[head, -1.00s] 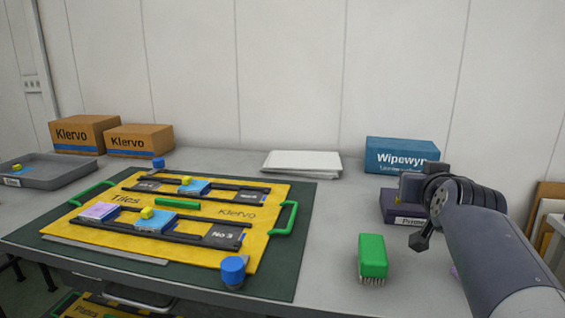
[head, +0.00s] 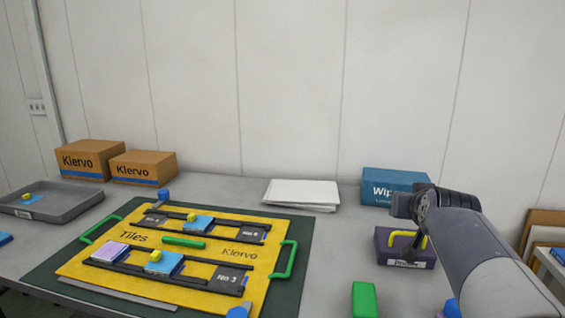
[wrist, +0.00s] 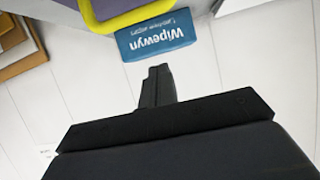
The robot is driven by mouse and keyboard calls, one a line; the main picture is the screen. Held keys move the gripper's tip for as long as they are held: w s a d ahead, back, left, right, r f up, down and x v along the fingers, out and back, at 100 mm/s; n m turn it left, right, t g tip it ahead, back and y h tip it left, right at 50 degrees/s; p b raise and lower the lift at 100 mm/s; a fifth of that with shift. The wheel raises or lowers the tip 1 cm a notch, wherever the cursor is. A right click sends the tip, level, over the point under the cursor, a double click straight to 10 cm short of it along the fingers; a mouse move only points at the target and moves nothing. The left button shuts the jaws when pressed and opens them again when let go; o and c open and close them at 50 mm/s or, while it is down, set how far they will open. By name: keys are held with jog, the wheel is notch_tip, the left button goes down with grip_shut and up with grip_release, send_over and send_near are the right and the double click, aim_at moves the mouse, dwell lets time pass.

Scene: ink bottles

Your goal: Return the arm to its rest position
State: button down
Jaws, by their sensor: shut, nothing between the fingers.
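My arm reaches in from the lower right in the head view, over the right part of the bench. My gripper (wrist: 155,72) shows in the wrist view as a dark, narrow pair of fingers, closed together with nothing between them. In the head view the wrist hangs in front of the blue Wipewyn box (head: 380,185) and above a purple box (head: 385,244) with a yellow handle. The fingers are hard to make out there. The wrist view shows the Wipewyn box (wrist: 157,36) upside down beyond the fingertips.
A yellow tile board (head: 205,286) with green handles lies on a dark mat at the left. A green brush (head: 364,300) stands near the front edge. White sheets (head: 300,193), cartons (head: 90,160) and a grey tray (head: 70,207) sit further back. Bare bench lies between board and brush.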

jog(key=w+g+p, duration=0.1)
jog(key=p, duration=0.2)
jog(key=w+r+g+p, duration=0.1)
jog(key=p, duration=0.2)
jog(key=shift+d+r+y, duration=0.1)
jog(key=shift+d+y, duration=0.1)
jog(key=shift+y, duration=0.1)
jog(key=shift+w+p, duration=0.1)
jog(key=shift+p, duration=0.2)
